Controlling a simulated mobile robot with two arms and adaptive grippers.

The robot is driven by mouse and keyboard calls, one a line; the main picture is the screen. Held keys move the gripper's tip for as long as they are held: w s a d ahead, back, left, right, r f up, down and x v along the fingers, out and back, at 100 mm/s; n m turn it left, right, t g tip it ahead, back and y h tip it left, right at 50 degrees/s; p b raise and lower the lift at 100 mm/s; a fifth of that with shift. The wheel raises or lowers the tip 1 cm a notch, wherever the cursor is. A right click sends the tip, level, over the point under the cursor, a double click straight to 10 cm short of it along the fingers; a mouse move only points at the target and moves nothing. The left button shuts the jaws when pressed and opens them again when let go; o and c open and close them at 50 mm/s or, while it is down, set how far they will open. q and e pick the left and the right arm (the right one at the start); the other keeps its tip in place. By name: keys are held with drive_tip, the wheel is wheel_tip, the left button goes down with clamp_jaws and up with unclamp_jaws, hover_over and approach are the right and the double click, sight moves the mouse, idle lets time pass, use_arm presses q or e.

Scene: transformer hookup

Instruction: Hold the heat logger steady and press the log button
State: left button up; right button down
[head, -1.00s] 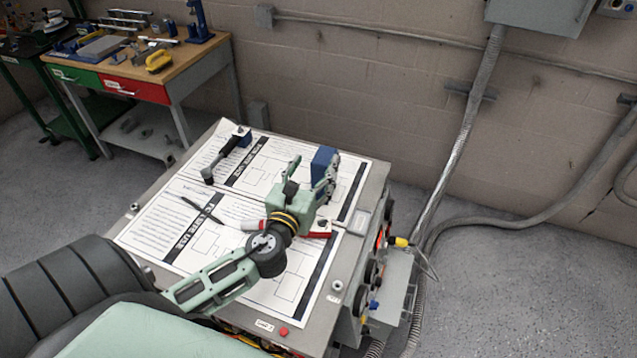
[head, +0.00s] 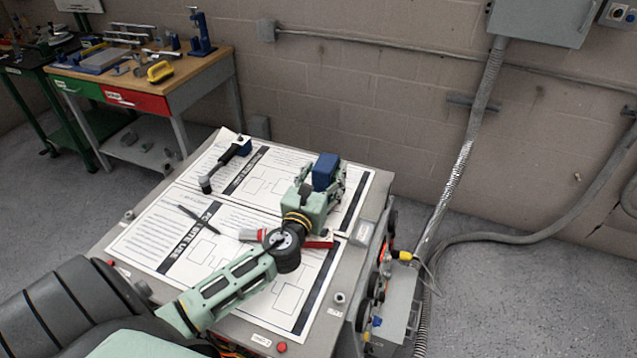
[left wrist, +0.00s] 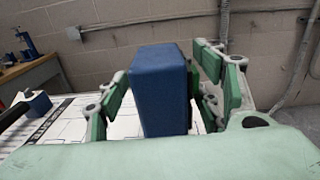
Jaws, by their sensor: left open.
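A blue box (head: 326,168), which I take to be the heat logger, stands on the papers at the far right of the grey bench top. My left gripper (head: 328,184) is open, at the near side of the box. In the left wrist view the blue box (left wrist: 158,90) stands upright between the two fingers of the left gripper (left wrist: 163,95). A gap shows between the left finger and the box; the right finger looks closer, and contact cannot be told. I cannot make out the log button. My right gripper is not in view.
Printed sheets (head: 150,235) cover the bench top. A black-handled tool (head: 222,167), a dark pen-like item (head: 197,219) and a red-handled tool (head: 318,243) lie on them. A grey box with a yellow plug (head: 403,256) is at the right side. A wooden workbench (head: 215,62) stands behind.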

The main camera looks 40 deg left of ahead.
use_arm(q)
drive_tip(key=shift+w+a, duration=0.15)
drive_tip(key=shift+w, duration=0.5)
drive_tip(key=shift+c, duration=0.5)
drive_tip(key=c, duration=1.3)
